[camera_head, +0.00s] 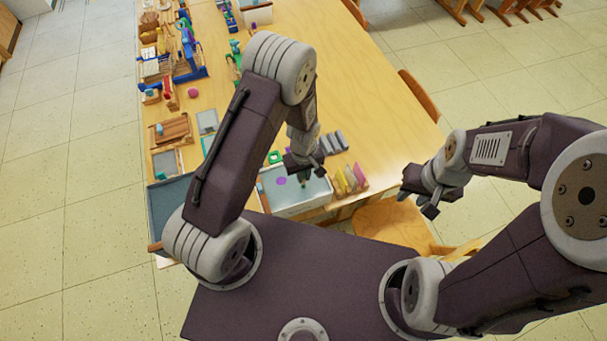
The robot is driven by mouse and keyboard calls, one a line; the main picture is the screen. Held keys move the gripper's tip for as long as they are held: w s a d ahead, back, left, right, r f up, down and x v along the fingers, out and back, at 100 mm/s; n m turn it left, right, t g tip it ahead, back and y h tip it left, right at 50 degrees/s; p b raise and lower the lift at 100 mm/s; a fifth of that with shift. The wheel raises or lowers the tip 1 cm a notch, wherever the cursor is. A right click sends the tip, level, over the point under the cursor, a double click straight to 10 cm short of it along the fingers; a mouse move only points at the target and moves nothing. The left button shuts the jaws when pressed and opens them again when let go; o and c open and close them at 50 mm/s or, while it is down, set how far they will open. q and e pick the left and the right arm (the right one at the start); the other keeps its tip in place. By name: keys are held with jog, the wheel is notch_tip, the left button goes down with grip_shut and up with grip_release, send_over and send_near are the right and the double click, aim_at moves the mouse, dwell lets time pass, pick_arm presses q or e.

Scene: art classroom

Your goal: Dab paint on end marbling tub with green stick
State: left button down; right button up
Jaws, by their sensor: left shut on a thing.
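The marbling tub (306,206) is a white, open rectangular tub at the table's near end. A purple spot (281,181) shows on its pale surface. My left gripper (304,174) is over the tub, shut on the green stick, which it mostly hides; only a small greenish bit shows below the fingers. I cannot tell whether the tip touches the surface. My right gripper (417,203) is right of the tub, past the table edge, empty, with its fingers apart.
Coloured bottles or sticks in a wooden rack (349,181) stand right of the tub, and grey blocks (332,143) behind it. A dark tray (169,205) lies to the left. A wooden chair (392,222) is at the near edge. The table's middle right is clear.

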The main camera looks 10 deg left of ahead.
pick_arm(q)
jog(key=shift+r, duration=0.1)
notch_tip(320, 180, up, 10)
jog(key=p, duration=0.8)
jog(key=shift+p, duration=0.35)
